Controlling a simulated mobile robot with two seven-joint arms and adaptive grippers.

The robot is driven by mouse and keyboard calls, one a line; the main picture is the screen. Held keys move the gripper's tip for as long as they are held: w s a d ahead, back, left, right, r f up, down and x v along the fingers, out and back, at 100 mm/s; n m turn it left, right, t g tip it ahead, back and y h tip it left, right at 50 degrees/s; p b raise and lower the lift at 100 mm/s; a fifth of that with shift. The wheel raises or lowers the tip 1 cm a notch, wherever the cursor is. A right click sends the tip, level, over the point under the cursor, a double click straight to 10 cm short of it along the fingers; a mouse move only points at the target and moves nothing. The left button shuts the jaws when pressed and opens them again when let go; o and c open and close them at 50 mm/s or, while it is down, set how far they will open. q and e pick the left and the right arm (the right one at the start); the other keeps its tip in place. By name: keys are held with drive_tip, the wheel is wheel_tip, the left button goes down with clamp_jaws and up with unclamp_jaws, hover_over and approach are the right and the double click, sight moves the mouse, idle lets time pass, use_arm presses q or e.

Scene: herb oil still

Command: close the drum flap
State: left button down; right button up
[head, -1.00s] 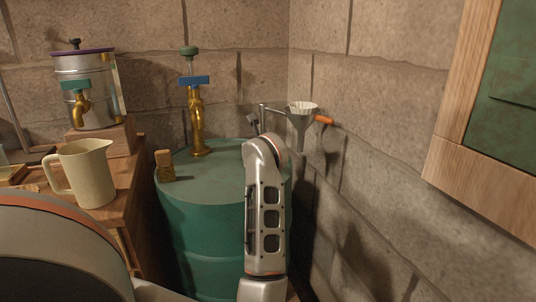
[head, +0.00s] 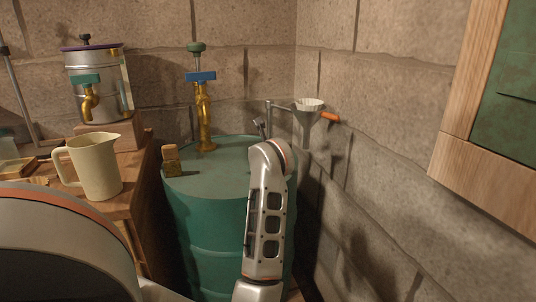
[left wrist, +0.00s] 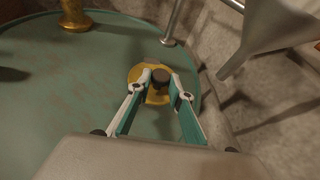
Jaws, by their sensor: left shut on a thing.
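The green drum (head: 215,180) stands in the corner, with a brass tap with a blue handle (head: 205,115) on its top. In the left wrist view, a round yellow brass flap (left wrist: 135,75) with a dark knob (left wrist: 160,75) is at the drum top (left wrist: 70,85), near its rim. It looks roughly flat, but I cannot tell whether it is fully seated. My left gripper (left wrist: 161,82) is shut on the dark knob, one finger on each side. In the head view, my left arm hides the flap and the fingertips. My right gripper is not in view.
A cork-topped block (head: 172,160) stands on the drum's left part. A grey funnel (head: 308,115) hangs on a stand by the right wall. A cream jug (head: 95,165) and a metal can with a tap (head: 98,85) are on the wooden bench. A wooden-framed panel (head: 460,130) juts in at right.

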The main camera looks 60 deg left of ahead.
use_arm(q)
drive_tip(key=c, duration=1.8)
unclamp_jaws()
drive_tip(key=shift+w+f, duration=0.1)
drive_tip(key=shift+f, duration=0.55)
drive_tip(key=shift+r, duration=0.1)
drive_tip(key=shift+r, duration=0.35)
wheel_tip(320, 180, up, 10)
drive_tip(key=shift+f, duration=0.1)
